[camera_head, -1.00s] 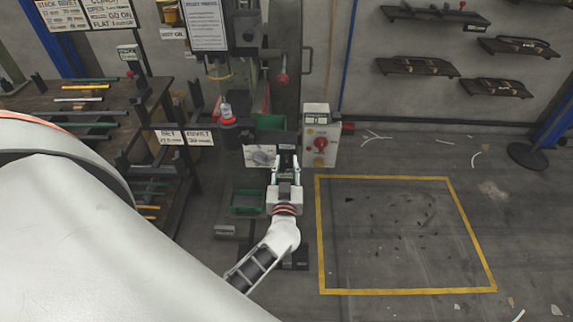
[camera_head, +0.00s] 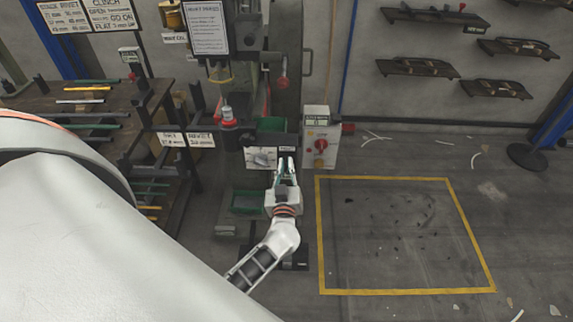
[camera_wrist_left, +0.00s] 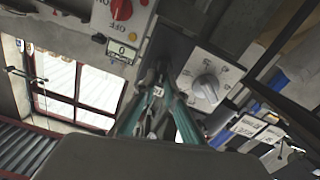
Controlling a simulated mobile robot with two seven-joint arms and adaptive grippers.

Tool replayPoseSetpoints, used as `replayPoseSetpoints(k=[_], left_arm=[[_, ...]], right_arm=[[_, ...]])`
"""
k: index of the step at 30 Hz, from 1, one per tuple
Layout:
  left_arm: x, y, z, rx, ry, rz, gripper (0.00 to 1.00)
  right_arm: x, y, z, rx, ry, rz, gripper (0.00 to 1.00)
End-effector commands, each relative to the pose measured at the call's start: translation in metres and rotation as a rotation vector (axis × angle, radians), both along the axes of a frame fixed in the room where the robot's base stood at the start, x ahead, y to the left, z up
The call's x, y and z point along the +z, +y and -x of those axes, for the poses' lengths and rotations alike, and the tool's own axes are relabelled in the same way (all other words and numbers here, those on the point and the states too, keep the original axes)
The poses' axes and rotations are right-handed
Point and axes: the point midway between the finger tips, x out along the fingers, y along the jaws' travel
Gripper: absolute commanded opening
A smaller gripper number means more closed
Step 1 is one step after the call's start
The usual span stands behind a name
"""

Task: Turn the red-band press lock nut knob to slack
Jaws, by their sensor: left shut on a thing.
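My left gripper (camera_head: 286,160) is shut at the front of the press (camera_head: 247,95), below a small white label (camera_head: 287,148). It also shows in the left wrist view (camera_wrist_left: 157,78), where its fingertips close around a small dark part on the dark panel. The fingers hide most of this part; by its place it looks like the lock nut knob, but I cannot read its setting. A red collar (camera_head: 228,122) shows on the press, left of the gripper. My right gripper is not in view.
A white dial plate with a grey knob (camera_head: 262,158) sits just left of my gripper, also close in the wrist view (camera_wrist_left: 206,87). A switch box with a red knob (camera_head: 320,146) stands to the right. The yellow-outlined floor area (camera_head: 400,292) is clear of large things.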

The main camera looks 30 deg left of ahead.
Motion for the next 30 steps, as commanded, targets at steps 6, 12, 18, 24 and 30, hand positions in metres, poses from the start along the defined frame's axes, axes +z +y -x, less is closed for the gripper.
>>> replayPoseSetpoints(k=[6,12,18,24,30], left_arm=[[0.000,0.002,0.002,0.001,-0.103,0.172,0.00],[-0.002,0.004,0.003,0.001,-0.203,0.333,0.00],[-0.004,0.006,0.004,0.001,-0.302,0.496,0.00],[-0.006,0.007,0.005,0.001,-0.402,0.659,0.00],[-0.009,0.008,0.005,0.000,-0.498,0.815,0.00]], right_arm=[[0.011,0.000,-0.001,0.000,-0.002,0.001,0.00],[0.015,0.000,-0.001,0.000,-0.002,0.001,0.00],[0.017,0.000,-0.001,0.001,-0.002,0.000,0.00],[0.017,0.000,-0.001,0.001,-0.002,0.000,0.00],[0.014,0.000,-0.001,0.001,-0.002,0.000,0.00]])
